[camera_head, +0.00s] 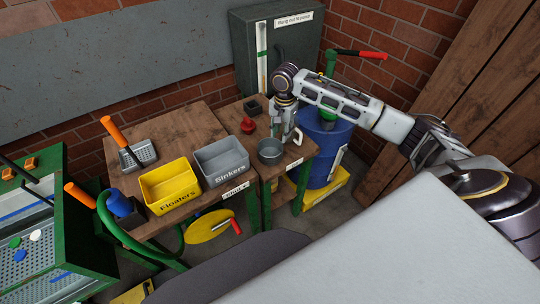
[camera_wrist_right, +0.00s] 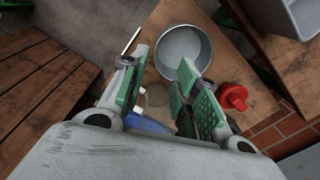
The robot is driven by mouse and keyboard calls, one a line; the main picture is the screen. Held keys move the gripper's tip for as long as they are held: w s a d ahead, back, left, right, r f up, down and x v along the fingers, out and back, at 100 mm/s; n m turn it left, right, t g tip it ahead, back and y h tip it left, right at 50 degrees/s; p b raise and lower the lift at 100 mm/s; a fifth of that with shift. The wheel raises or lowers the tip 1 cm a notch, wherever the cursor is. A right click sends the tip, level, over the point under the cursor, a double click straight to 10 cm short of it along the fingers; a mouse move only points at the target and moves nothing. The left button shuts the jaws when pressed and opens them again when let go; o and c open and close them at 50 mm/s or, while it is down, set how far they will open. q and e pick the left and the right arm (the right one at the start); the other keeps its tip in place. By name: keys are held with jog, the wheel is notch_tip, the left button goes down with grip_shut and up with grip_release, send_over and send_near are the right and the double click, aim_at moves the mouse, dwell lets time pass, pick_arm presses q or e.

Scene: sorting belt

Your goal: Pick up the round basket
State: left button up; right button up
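The round basket (camera_head: 270,151) is a small grey, open-topped round container standing upright on the right part of the wooden bench. In the right wrist view the basket (camera_wrist_right: 183,48) looks empty and lies beyond the fingertips, its lower rim close to the right-hand finger in the picture. My right gripper (camera_head: 288,138) points down just behind and to the right of the basket. The right wrist view shows its green-padded fingers (camera_wrist_right: 160,80) apart with nothing between them. I cannot tell whether a finger touches the rim. My left gripper is not in view.
A red knob-like object (camera_head: 248,124) and a dark small box (camera_head: 252,107) stand behind the basket. The grey Sinkers bin (camera_head: 221,161) and yellow Floaters bin (camera_head: 170,187) are to its left. A blue barrel (camera_head: 322,150) stands right of the bench edge.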

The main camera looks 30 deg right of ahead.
send_over(279, 161)
jog(key=shift+w+d+f, duration=0.1)
jog(key=shift+w+f, duration=0.05)
jog(key=shift+f, duration=1.8)
jog(key=shift+w+d+f, duration=0.1)
jog(key=shift+f, duration=1.8)
jog(key=shift+f, duration=2.6)
grip_shut()
